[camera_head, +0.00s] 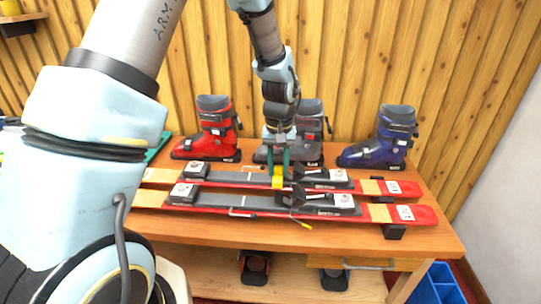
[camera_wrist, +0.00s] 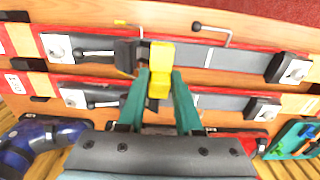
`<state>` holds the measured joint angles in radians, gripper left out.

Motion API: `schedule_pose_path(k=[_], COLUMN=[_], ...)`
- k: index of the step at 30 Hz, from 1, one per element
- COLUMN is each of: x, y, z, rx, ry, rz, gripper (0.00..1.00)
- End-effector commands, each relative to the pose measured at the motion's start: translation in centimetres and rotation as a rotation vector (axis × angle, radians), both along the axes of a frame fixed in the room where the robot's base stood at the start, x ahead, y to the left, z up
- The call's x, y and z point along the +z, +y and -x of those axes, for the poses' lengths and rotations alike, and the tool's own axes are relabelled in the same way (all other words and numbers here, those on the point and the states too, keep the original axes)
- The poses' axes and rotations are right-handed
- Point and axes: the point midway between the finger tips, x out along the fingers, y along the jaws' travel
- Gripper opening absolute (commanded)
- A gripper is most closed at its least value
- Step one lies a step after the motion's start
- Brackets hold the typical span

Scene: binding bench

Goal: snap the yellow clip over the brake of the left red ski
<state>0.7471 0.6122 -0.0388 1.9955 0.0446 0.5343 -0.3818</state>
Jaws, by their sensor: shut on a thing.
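Two red skis with black bindings lie side by side across the bench, a near ski (camera_head: 270,213) and a far ski (camera_head: 222,184). I cannot tell which is called left. My gripper (camera_head: 279,166) points down with green fingers, which also show in the wrist view (camera_wrist: 160,88). It is shut on the yellow clip (camera_head: 278,183), seen in the wrist view (camera_wrist: 161,56) too. The clip appears over the skis, beside a black binding part (camera_wrist: 126,56) of the near ski. I cannot tell whether they touch. The brake itself is partly hidden by the clip and fingers.
A red boot (camera_head: 207,135), a grey boot (camera_head: 310,135) and a blue boot (camera_head: 380,142) stand behind the skis. The bench's front strip (camera_head: 270,240) is mostly clear.

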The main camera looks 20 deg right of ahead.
Motion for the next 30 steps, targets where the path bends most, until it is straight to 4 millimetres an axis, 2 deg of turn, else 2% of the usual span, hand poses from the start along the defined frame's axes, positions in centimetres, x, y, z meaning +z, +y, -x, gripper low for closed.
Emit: schedule_pose_path(k=[11, 30], x=[-1.3, -6.7], y=[0.0, 0.0], z=[0.0, 0.0], rx=[0.000, 0.000], ry=[0.001, 0.000], rz=[0.000, 0.000], gripper=[0.00, 0.00])
